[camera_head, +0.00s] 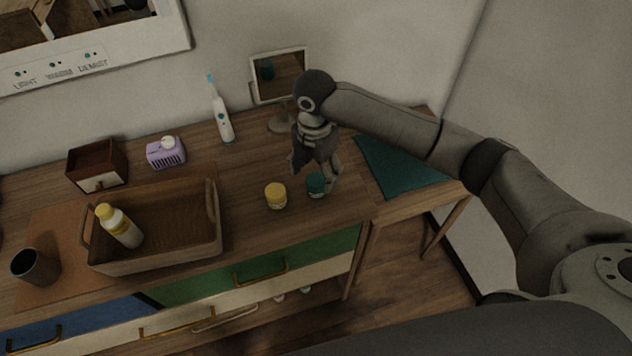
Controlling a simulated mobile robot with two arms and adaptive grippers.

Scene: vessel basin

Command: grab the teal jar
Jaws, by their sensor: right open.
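The teal jar (316,185) is a small round jar standing upright on the wooden dresser top (250,160), near its right end. My right gripper (314,176) comes down from above, right at the jar. Its fingers are open, one to the left of the jar and one along its right side. I cannot tell whether the fingers touch the jar. A yellow jar (276,196) of similar size stands just left of it. My left gripper is out of view.
A mirror on a stand (279,77) is behind my right gripper. A basket (158,261) holding a yellow-capped bottle (119,226), a dark cup (36,266), a purple box (166,153), a wooden box (97,165) and a toothbrush (222,115) stand to the left. A teal mat (402,172) lies right.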

